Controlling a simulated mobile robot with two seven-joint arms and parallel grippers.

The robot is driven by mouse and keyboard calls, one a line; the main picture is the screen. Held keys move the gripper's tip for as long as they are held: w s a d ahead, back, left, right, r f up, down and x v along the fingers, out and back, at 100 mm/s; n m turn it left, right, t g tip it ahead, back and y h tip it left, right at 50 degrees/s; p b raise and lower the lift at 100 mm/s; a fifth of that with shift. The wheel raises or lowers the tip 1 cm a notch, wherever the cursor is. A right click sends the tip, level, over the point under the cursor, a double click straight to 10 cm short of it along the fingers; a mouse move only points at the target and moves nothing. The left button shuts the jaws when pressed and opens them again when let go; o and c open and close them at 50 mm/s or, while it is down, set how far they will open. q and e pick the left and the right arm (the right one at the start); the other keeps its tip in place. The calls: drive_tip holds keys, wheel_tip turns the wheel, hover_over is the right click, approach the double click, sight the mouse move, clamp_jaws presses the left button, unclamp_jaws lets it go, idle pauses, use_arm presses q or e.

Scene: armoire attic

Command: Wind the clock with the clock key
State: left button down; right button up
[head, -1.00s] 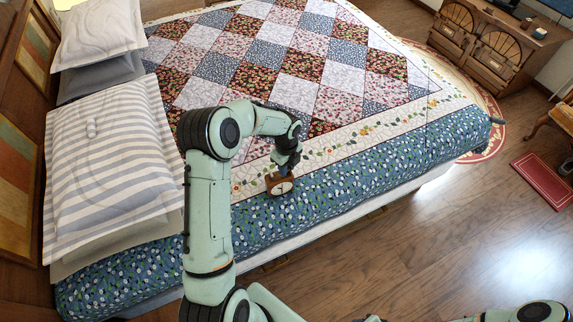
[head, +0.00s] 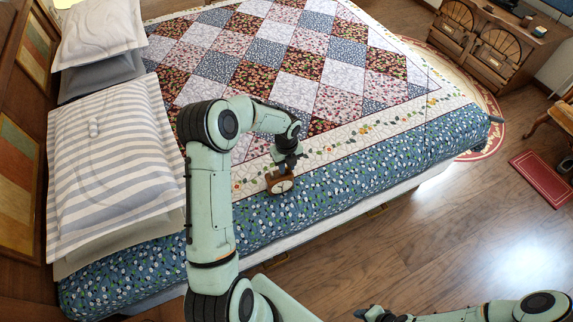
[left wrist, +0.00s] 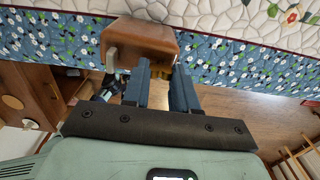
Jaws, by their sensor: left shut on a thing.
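The clock (head: 278,187) is a small brown wooden case with a pale round face, at the bed's near edge. In the left wrist view the wooden case (left wrist: 145,38) is at the fingertips, with a pale rim on its left side. My left gripper (head: 283,171) is above the clock, its two blue fingers (left wrist: 160,72) shut on the case with a gap between them.
The bed has a patchwork quilt (head: 330,70) with a blue floral border. The striped pillow (head: 115,175) lies at the left against the wooden headboard. Wooden floor (head: 430,240) is open to the right of the bed. A wooden cabinet (head: 490,45) stands at the far right.

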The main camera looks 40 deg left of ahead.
use_arm(q)
drive_tip(key=c, duration=0.9)
unclamp_jaws()
wheel_tip(320, 180, up, 14)
drive_tip(key=shift+f, duration=0.25)
